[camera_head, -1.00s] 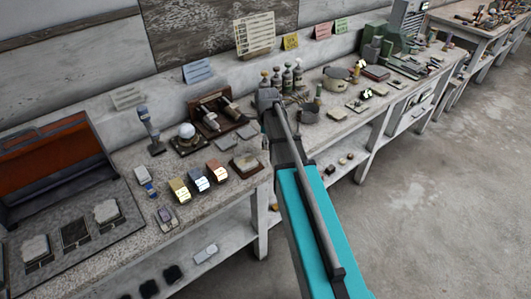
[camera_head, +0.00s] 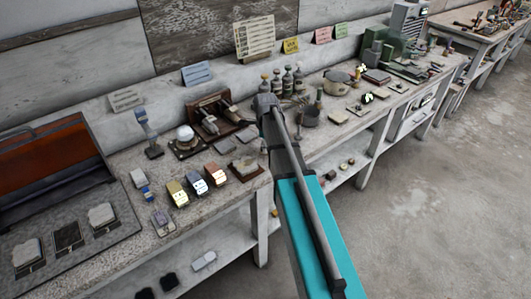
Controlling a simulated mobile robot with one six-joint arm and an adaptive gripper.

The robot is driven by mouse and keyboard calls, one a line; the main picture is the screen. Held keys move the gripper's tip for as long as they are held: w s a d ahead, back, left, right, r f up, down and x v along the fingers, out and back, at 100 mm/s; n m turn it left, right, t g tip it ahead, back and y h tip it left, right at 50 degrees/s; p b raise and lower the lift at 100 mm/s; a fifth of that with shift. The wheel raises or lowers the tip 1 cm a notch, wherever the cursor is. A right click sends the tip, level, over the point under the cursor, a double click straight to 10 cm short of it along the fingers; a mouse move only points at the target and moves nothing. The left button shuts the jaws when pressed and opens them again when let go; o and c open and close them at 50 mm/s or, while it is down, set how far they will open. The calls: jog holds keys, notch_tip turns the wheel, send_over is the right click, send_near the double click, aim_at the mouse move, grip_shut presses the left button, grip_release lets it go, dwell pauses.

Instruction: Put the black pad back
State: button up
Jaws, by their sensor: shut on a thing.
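My arm (camera_head: 312,235), teal and grey, reaches up from the bottom centre across the workbench. Its far grey joint (camera_head: 265,101) shows in front of the bench, but no gripper fingers can be made out, so what they hold is hidden. A dark pad or dark recess (camera_head: 68,237) lies between two pale pads (camera_head: 27,254) and (camera_head: 102,215) in the open case at left; I cannot tell which it is. Two small black pieces, one at the front (camera_head: 170,280), lie on the lower shelf.
The bench (camera_head: 115,262) holds yellow, blue and copper-coloured blocks (camera_head: 198,182), a white sphere on a stand (camera_head: 185,133), a brush-like tool (camera_head: 146,130) and bottles (camera_head: 287,80). An open case with an orange-red lid (camera_head: 45,160) stands at left. Concrete floor is free at right.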

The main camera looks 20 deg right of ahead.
jog(key=shift+f+b, duration=1.3)
jog(key=shift+f, duration=0.3)
jog(key=shift+f, duration=0.1)
jog(key=o, duration=1)
jog(key=shift+r, duration=0.2)
notch_tip(320, 180, up, 12)
jog(key=p, duration=1.2)
